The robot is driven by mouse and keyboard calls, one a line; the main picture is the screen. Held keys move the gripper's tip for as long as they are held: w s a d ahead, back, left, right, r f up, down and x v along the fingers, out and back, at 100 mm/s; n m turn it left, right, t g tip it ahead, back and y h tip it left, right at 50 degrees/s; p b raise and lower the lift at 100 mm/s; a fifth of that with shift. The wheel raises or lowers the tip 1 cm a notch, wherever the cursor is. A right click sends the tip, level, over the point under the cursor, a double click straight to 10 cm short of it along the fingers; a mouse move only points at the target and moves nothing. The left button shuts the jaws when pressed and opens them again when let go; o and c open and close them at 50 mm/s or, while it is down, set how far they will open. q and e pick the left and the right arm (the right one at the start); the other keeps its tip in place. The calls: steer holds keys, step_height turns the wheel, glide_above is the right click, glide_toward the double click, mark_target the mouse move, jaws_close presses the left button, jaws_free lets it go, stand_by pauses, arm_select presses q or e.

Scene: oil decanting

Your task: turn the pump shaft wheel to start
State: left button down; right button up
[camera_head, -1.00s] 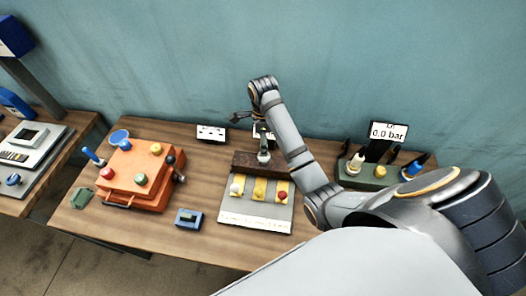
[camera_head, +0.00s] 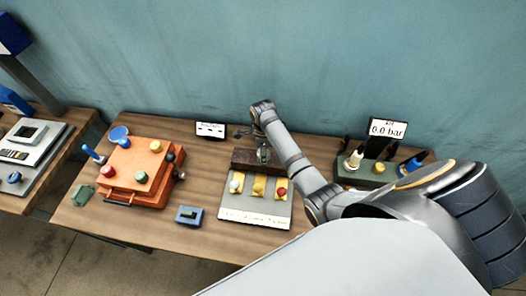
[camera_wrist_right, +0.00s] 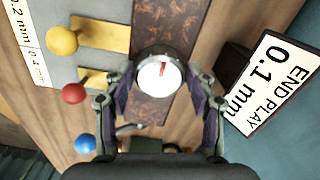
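A round silver wheel with a red mark (camera_wrist_right: 160,76) sits on a rust-brown block (camera_wrist_right: 158,25) in the right wrist view. The block also shows in the head view (camera_head: 241,159), with the wheel (camera_head: 264,155) on it, partly covered by my right arm. My right gripper (camera_wrist_right: 160,80) points down with one finger on each side of the wheel. A narrow gap seems to show between fingers and wheel, so it looks open around it. My left gripper is in neither view.
A grey plate with red and yellow knobs (camera_head: 255,211) lies in front of the block. An END PLAY display reading 0.1 mm (camera_wrist_right: 279,83) stands beside it. An orange box (camera_head: 142,173) is at left, a green holder (camera_head: 364,174) and 0.0 bar display (camera_head: 388,129) at right.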

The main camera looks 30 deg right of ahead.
steer(key=c, duration=0.6)
